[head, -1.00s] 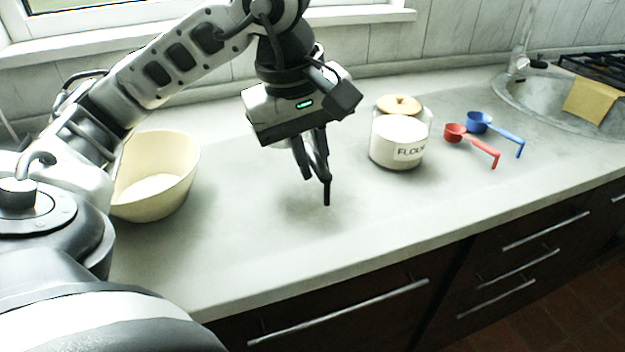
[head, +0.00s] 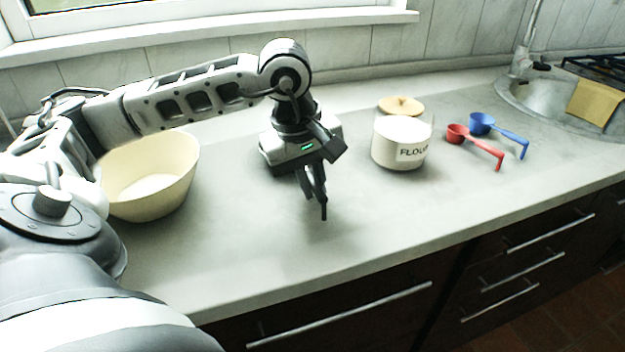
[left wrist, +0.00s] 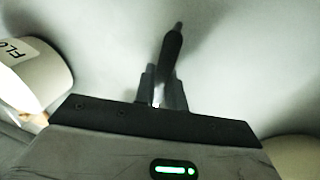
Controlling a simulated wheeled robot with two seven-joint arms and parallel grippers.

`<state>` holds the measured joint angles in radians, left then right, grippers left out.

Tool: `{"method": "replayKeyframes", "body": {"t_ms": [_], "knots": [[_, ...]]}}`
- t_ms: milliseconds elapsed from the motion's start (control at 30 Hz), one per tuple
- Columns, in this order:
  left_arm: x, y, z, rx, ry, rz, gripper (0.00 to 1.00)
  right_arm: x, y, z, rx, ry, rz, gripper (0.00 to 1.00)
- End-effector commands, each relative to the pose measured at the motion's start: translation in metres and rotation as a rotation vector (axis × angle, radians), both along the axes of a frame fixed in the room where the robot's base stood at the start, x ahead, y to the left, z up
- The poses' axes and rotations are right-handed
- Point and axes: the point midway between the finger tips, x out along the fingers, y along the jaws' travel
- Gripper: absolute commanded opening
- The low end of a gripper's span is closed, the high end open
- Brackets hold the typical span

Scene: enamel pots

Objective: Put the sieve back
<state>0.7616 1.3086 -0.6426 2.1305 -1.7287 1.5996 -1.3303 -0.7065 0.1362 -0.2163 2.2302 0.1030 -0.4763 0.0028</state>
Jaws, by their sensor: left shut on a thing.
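My left gripper (head: 322,207) is above the counter, between the cream bowl and the flour pot, pointing down. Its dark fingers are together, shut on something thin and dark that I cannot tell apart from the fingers. The closed fingers also show in the left wrist view (left wrist: 172,60), over the bare counter. I cannot make out a sieve bowl or mesh in either view. The white enamel flour pot (head: 388,155) stands right of the gripper, and its side shows at the left of the wrist view (left wrist: 35,75). My right gripper is not in view.
The cream bowl (head: 172,185) stands at the left, partly behind my arm. A round wooden lid (head: 400,105) is behind the flour pot. Red (head: 457,133) and blue (head: 482,124) measuring cups lie to its right, before the sink (head: 535,100). The counter's front middle is clear.

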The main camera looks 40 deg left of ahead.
Motion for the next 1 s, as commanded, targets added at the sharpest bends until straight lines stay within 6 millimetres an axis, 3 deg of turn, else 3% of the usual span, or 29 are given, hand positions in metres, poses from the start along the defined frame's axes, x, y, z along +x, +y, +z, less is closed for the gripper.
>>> {"method": "replayKeyframes", "body": {"t_ms": [133,167,233,633,1000], "knots": [[0.0,0.0,-0.002,0.0,-0.001,0.0,0.0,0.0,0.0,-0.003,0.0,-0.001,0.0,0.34],[0.0,0.0,-0.003,0.0,0.0,0.0,0.15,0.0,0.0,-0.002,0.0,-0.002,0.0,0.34],[0.0,0.0,-0.001,0.0,0.0,0.0,0.34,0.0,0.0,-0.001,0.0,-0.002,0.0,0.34],[0.0,0.0,0.007,0.0,-0.002,0.001,0.34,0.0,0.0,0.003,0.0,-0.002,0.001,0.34],[-0.014,0.005,0.081,-0.001,-0.004,0.002,0.34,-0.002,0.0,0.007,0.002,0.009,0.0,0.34]]}}
